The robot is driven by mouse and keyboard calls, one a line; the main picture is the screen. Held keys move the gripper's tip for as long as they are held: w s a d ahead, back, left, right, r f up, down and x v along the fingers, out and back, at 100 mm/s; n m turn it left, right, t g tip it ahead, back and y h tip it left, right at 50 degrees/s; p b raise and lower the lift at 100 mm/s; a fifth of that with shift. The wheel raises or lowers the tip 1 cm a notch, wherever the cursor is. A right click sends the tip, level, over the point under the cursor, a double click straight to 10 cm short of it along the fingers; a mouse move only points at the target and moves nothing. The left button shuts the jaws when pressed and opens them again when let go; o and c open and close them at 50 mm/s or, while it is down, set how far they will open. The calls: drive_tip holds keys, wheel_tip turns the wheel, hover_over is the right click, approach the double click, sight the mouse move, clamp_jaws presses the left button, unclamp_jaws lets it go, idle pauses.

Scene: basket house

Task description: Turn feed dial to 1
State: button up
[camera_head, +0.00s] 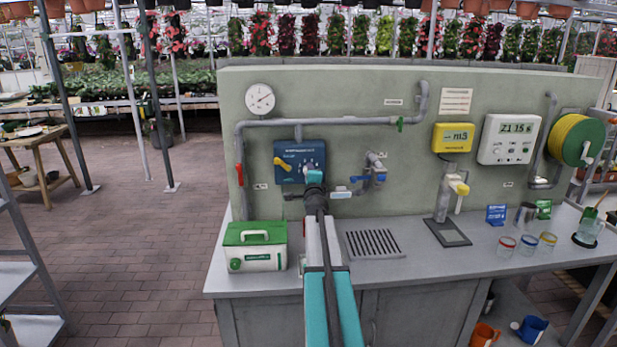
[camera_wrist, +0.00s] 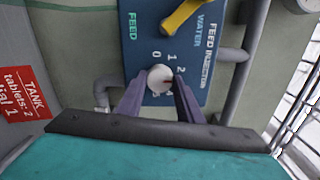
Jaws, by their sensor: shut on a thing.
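The feed dial (camera_wrist: 159,77) is a round white knob on the blue feed injection panel (camera_wrist: 138,48). Numerals 0, 1 and 2 show around its rim, with others partly hidden by the fingers. The mark on the knob is too small to read for sure. My gripper (camera_wrist: 160,88) is shut on the knob, one dark finger on each side of it.
A yellow lever (camera_wrist: 187,15) sits on the panel beside the dial. A red sign (camera_wrist: 22,94) reads tank, tablets 2, dial 1. Grey pipes (camera_head: 330,122) run around the panel. A green-and-white box (camera_head: 256,248) stands on the counter at the left.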

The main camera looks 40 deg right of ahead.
drive_tip(key=n+b, duration=0.6)
drive_tip(key=n, duration=0.5)
drive_tip(key=shift+r, duration=0.1)
idle(0.5)
drive_tip(key=o, duration=1)
drive_tip(key=shift+o, duration=0.2)
